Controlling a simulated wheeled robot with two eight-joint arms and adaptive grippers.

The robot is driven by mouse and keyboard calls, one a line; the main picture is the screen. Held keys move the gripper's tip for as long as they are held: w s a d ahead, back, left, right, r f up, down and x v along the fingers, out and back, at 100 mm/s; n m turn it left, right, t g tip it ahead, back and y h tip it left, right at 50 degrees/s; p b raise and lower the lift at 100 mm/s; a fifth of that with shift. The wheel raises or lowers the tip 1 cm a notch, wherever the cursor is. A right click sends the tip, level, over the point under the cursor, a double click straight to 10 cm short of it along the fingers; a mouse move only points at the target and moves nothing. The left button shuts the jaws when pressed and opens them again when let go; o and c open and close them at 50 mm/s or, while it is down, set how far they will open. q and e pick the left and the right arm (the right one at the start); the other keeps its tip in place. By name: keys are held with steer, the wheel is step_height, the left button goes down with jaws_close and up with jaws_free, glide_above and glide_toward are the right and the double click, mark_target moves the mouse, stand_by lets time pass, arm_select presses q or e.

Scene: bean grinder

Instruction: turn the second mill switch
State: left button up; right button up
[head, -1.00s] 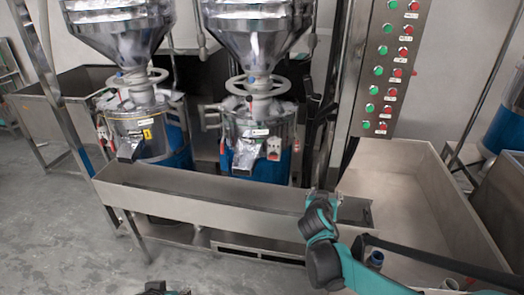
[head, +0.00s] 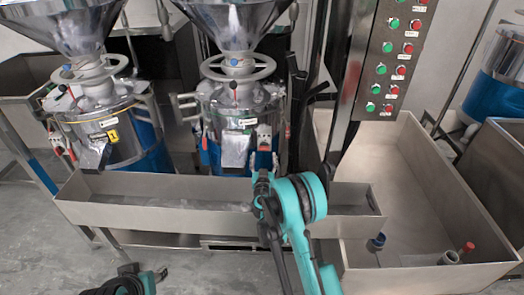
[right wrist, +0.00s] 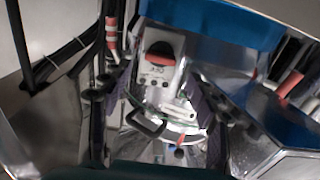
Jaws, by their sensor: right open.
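The second mill (head: 240,105) is a steel and blue grinder under a funnel, in the middle of the head view. Its switch (head: 264,138), a small pale box with a red knob, sits on the mill's front right. In the right wrist view the switch (right wrist: 160,60) shows large, its red knob near the top centre. My right gripper (head: 264,164) is open and empty, just below and in front of the switch. I cannot tell whether it touches it. My left gripper (head: 135,280) is low at the bottom edge, partly cut off.
A long steel trough (head: 150,211) runs in front of the mills, below my right gripper. The first mill (head: 100,125) stands to the left. A panel of green and red buttons (head: 395,55) and a wide steel bin (head: 385,175) are at the right.

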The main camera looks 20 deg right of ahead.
mark_target(264, 149)
steer(key=b+x, duration=0.1)
steer(key=x, duration=0.3)
steer(key=shift+w+f, duration=0.15)
steer(key=shift+w+d, duration=0.15)
steer(key=shift+w, duration=0.35)
steer(key=shift+c, duration=0.3)
steer(key=c, duration=1.1)
